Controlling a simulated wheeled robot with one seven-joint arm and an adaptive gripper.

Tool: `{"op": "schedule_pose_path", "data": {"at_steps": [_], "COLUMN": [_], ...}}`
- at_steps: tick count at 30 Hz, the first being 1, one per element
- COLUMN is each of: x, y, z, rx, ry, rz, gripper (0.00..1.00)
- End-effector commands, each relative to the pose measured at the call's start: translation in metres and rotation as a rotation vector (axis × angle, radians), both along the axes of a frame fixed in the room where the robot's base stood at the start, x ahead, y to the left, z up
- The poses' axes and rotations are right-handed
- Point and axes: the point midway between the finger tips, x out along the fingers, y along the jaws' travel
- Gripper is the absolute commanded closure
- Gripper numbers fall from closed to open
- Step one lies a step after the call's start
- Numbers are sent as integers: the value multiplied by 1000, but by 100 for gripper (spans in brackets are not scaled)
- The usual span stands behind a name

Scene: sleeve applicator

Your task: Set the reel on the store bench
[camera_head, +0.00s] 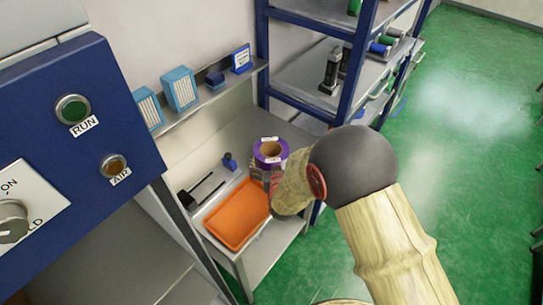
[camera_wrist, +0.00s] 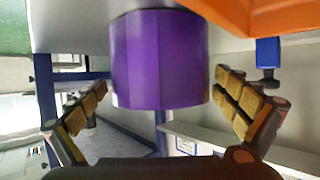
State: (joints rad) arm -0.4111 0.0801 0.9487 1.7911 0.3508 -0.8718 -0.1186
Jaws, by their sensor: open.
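The purple reel (camera_head: 270,152) stands upright on the grey bench (camera_head: 283,232), behind the orange tray, with its cardboard core facing up. In the wrist view the reel (camera_wrist: 160,60) fills the upper middle, its end meeting the bench surface (camera_wrist: 75,25). My gripper (camera_wrist: 160,92) is open, with one finger on each side of the reel and a visible gap on both sides. In the head view my gripper (camera_head: 268,178) is at the near side of the reel, partly hidden by my wrist.
The orange tray (camera_head: 237,214) lies close in front of the reel. A small blue item (camera_head: 229,161) stands left of it. Blue boxes (camera_head: 179,88) stand on the shelf above. A blue-framed rack (camera_head: 358,60) rises behind. The green floor (camera_head: 470,130) at right is clear.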

Motion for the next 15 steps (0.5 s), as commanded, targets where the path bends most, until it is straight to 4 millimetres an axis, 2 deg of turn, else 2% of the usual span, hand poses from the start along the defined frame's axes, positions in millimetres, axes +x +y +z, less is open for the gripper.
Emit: {"op": "schedule_pose_path", "data": {"at_steps": [7, 15], "x": [-47, -74], "y": [-5, -8], "z": [21, 32], "rx": [0, 1], "ry": [-1, -1], "rz": [2, 1], "gripper": [0, 0]}}
